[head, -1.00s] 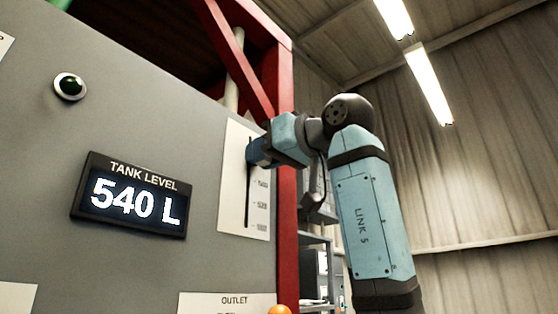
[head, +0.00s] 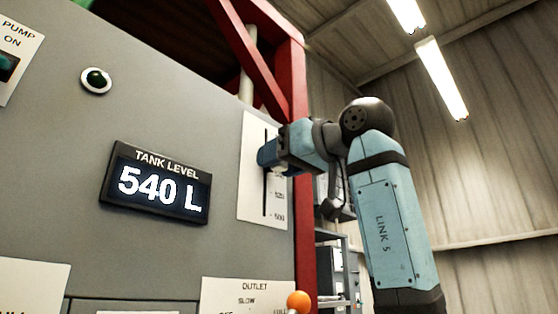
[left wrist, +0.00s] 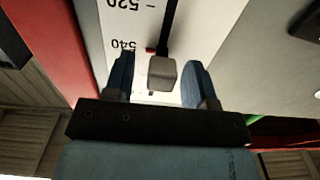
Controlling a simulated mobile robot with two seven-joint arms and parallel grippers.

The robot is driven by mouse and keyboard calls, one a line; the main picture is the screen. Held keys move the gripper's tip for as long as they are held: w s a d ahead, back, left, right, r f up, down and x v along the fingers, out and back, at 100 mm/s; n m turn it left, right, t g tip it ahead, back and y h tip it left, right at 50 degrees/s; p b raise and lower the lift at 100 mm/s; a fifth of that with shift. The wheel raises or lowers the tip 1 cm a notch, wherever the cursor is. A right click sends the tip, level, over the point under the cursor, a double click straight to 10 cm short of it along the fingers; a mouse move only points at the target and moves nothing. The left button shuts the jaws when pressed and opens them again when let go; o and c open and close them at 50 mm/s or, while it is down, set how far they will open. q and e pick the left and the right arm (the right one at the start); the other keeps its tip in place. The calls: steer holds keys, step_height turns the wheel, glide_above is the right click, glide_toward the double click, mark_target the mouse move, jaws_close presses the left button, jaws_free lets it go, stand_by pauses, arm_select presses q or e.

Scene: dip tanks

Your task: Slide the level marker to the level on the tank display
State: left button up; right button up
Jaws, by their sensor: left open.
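The tank display (head: 158,187) on the grey panel reads 540 L. The white level scale (head: 252,208) with a dark vertical slot is at the panel's right edge. My left gripper (head: 266,158) is at this scale and hides part of it. In the left wrist view, which shows the scale upside down, the level marker is a grey knob (left wrist: 162,74) with a small red pointer beside the 540 label. The open fingers of my left gripper (left wrist: 160,82) stand on either side of the knob, with visible gaps. My right gripper is not in view.
A red steel frame (head: 298,110) stands just right of the scale. An outlet plate (head: 235,296) with an orange knob (head: 298,300) is below the scale. A shelf (head: 330,262) stands behind the frame.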

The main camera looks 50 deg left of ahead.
arm_select(q)
steer(key=w+d+b, duration=0.1)
steer(key=d+b, duration=0.1)
steer(key=d, duration=1.1)
steer(key=shift+w+d, duration=0.25)
